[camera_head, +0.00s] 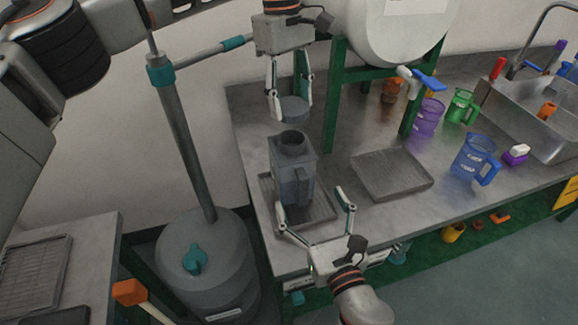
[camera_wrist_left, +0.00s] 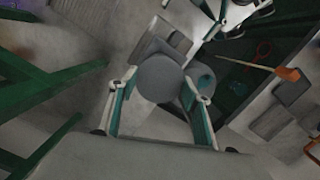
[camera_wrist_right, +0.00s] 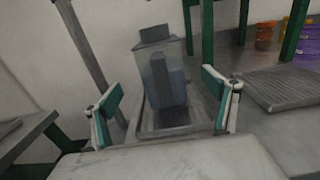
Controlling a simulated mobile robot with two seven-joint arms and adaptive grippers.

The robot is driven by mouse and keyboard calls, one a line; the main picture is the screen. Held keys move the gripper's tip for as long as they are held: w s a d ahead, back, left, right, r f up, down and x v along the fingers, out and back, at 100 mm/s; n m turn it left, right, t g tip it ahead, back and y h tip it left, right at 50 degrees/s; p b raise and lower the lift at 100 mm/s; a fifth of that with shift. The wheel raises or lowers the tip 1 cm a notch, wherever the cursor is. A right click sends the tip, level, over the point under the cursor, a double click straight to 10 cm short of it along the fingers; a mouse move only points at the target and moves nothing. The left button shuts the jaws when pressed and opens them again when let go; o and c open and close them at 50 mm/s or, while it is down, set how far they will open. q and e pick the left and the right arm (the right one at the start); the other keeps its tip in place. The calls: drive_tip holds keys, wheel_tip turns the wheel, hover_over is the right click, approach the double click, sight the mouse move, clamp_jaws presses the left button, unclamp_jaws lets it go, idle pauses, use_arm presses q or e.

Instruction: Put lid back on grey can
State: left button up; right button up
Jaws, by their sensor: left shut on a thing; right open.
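The grey can (camera_head: 291,172) stands upright on a ribbed tray at the left end of the steel counter, its round neck open at the top. The round grey lid (camera_head: 293,108) is in my left gripper (camera_head: 291,110), which is shut on it above and slightly behind the can's neck, apart from it. The lid (camera_wrist_left: 160,78) also shows as a disc between the fingers in the left wrist view. My right gripper (camera_head: 318,216) is open and empty in front of the can, with fingers spread near its lower part. The can (camera_wrist_right: 163,80) is centred between those fingers in the right wrist view.
A green frame (camera_head: 334,100) with a white tank (camera_head: 395,30) stands right of my left gripper. An empty ribbed tray (camera_head: 392,174) lies right of the can. A blue jug (camera_head: 472,157) and a sink (camera_head: 535,120) are farther right. A grey drum (camera_head: 205,260) stands left of the counter.

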sight(294, 166)
use_arm(q)
drive_tip(key=shift+s+d, duration=0.1)
drive_tip(key=shift+s, duration=0.05)
use_arm(e)
drive_tip(key=shift+s, duration=0.15)
drive_tip(key=x, duration=1.2)
drive_tip(key=c, duration=1.7)
use_arm(q)
drive_tip(key=shift+f, duration=2.5)
use_arm(e)
drive_tip(key=shift+f, duration=0.1)
use_arm(q)
drive_tip(key=shift+f, duration=0.15)
drive_tip(key=shift+f, duration=0.75)
